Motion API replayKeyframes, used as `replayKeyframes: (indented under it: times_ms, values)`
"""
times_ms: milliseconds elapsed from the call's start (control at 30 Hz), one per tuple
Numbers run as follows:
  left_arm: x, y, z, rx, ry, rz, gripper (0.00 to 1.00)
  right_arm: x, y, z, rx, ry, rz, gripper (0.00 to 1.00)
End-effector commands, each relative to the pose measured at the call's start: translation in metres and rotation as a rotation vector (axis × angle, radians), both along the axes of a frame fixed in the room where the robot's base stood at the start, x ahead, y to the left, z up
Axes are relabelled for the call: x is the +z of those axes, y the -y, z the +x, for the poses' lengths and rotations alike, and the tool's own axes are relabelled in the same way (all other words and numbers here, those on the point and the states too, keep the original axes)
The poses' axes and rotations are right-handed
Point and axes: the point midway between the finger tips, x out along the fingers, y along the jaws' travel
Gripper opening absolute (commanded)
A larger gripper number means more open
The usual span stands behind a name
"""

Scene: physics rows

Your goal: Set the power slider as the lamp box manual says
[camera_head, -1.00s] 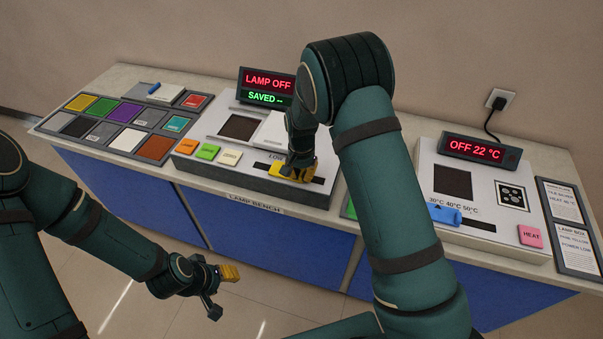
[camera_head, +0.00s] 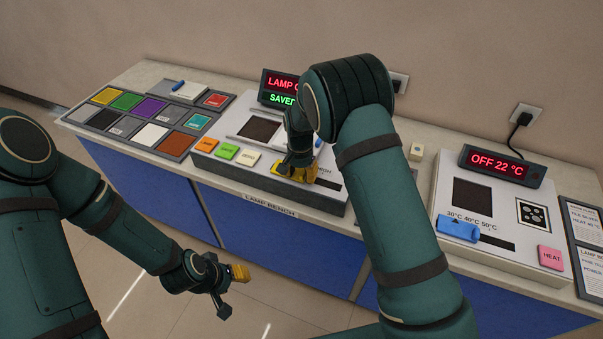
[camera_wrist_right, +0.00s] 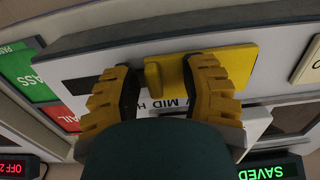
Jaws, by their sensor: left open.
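The lamp box (camera_head: 225,175) stands on the bench with its yellow power slider (camera_head: 283,168), near the LOW end of the slot. The slider's plate (camera_wrist_right: 240,62) and raised tab show in the right wrist view, with dark slot only on the left. My right gripper (camera_wrist_right: 160,80) has its fingers apart on either side of the tab, with a small gap at the left finger. It partly hides the slider in the head view (camera_head: 297,172). The lamp box manual sheet (camera_head: 595,268) is cut off at the right edge. My left gripper (camera_head: 232,290) is open and empty before the bench.
The lamp display (camera_head: 281,88) is partly hidden by my right arm. A heater box (camera_head: 450,200) with a blue slider (camera_head: 458,229) stands right, its display (camera_head: 495,163) reading OFF 22 °C. A tray of coloured tiles (camera_head: 130,134) lies left. Floor before the bench is free.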

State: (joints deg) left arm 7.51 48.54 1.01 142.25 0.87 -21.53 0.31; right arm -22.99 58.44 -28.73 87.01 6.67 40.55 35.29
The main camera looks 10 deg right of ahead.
Motion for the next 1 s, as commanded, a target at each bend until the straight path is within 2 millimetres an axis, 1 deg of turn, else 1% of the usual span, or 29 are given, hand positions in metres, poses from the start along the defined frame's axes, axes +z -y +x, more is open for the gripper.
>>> replayKeyframes:
  times_ms: [167, 267, 367, 600, 700, 833, 1000]
  values:
    - [0.0, 0.0, 0.0, 0.0, 0.0, 0.0, 0.47, 0.002, 0.001, 0.0, -0.001, 0.001, -0.001, 0.44]
    - [0.0, 0.0, 0.0, 0.0, 0.0, 0.0, 0.47, 0.009, 0.001, 0.0, -0.001, 0.002, 0.0, 0.44]
    - [0.0, 0.0, 0.0, 0.0, 0.0, 0.0, 0.47, 0.024, 0.0, 0.001, 0.0, 0.003, 0.001, 0.44]
    - [0.0, 0.0, 0.0, 0.0, 0.0, 0.0, 0.47, 0.073, 0.0, 0.001, 0.0, 0.004, 0.001, 0.44]
    - [0.0, 0.0, 0.0, 0.0, 0.0, 0.0, 0.47, 0.091, 0.0, 0.001, 0.001, 0.004, 0.0, 0.44]
    - [0.0, 0.0, 0.0, 0.0, 0.0, 0.0, 0.47, 0.108, -0.001, 0.001, 0.001, 0.002, 0.0, 0.44]
    - [0.0, 0.0, 0.0, 0.0, 0.0, 0.0, 0.47, 0.119, 0.0, 0.0, 0.0, 0.0, 0.0, 0.44]
